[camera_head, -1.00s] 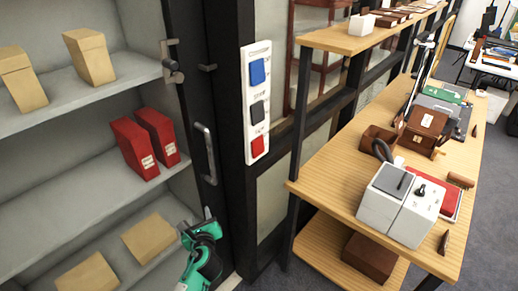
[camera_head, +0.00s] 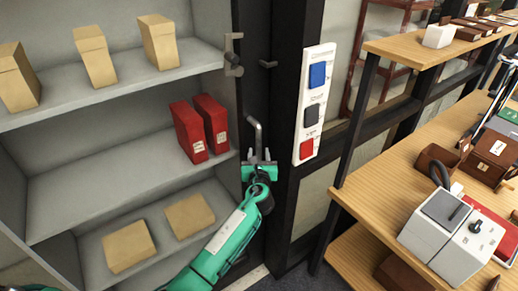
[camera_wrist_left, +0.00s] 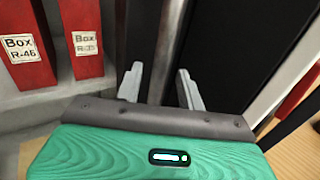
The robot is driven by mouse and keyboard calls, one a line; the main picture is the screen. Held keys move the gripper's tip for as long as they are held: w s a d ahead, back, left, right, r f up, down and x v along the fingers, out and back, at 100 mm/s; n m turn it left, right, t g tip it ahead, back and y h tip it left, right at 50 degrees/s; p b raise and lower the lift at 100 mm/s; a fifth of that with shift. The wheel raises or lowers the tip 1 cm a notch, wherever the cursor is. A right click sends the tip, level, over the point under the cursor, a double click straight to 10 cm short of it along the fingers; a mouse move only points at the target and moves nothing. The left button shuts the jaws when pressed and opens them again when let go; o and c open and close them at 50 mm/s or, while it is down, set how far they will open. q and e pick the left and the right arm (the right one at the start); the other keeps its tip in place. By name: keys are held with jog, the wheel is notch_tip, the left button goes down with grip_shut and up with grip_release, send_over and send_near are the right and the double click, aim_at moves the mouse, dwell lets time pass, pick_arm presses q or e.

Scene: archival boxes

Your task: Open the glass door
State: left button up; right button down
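The glass door of the cabinet has a dark frame (camera_head: 253,85) and looks closed, though its clear pane is hard to make out. A grey vertical bar handle (camera_head: 254,130) is on the frame. My left gripper (camera_head: 259,158) is at the lower part of this handle. In the left wrist view, its two pale fingers (camera_wrist_left: 160,88) are apart, with the grey handle bar (camera_wrist_left: 166,45) showing between them. I cannot tell whether either finger touches it. My right gripper is not in view.
Red boxes (camera_head: 188,132) and tan boxes (camera_head: 128,246) stand on the cabinet shelves. A latch (camera_head: 233,58) is above the handle. A white switch panel (camera_head: 314,102) is on the dark post to the right. A wooden shelf table (camera_head: 385,180) with several objects stands further right.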

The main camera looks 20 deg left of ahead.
pick_arm(q)
jog(key=shift+x, duration=1.2)
grip_shut()
